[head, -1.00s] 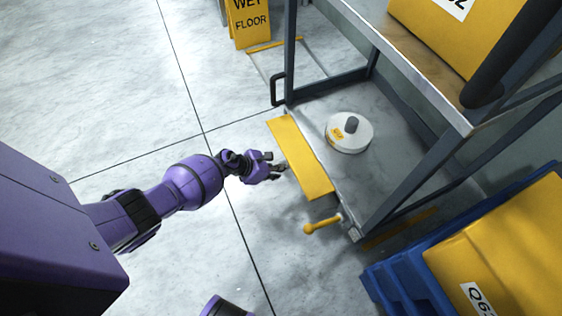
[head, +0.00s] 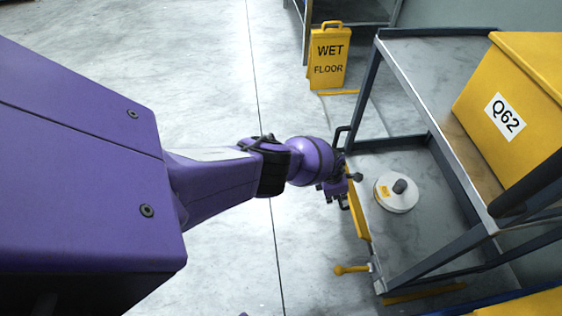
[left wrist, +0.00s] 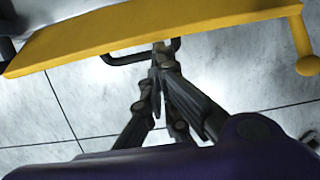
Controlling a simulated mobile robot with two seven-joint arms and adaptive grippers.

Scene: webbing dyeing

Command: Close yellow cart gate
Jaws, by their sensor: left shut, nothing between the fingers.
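The yellow gate (head: 357,217) is a long flat panel along the near edge of the cart's lower shelf (head: 411,232). In the head view it shows as a narrow strip, seen nearly edge-on; its exact tilt is hard to tell. A yellow handle (head: 350,269) with a round knob sticks out at its near end. My left gripper (head: 340,188) is shut and empty, at the gate's far half on the outer side. In the left wrist view the gate (left wrist: 150,27) crosses the top, with my fingertips (left wrist: 160,52) at its edge; contact is unclear. My right gripper is out of view.
A white round device (head: 397,193) sits on the lower shelf. A yellow box marked Q62 (head: 520,95) stands on the upper shelf. A black pull handle (head: 341,137) is at the cart's far end. A wet floor sign (head: 329,58) stands beyond. The floor left is clear.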

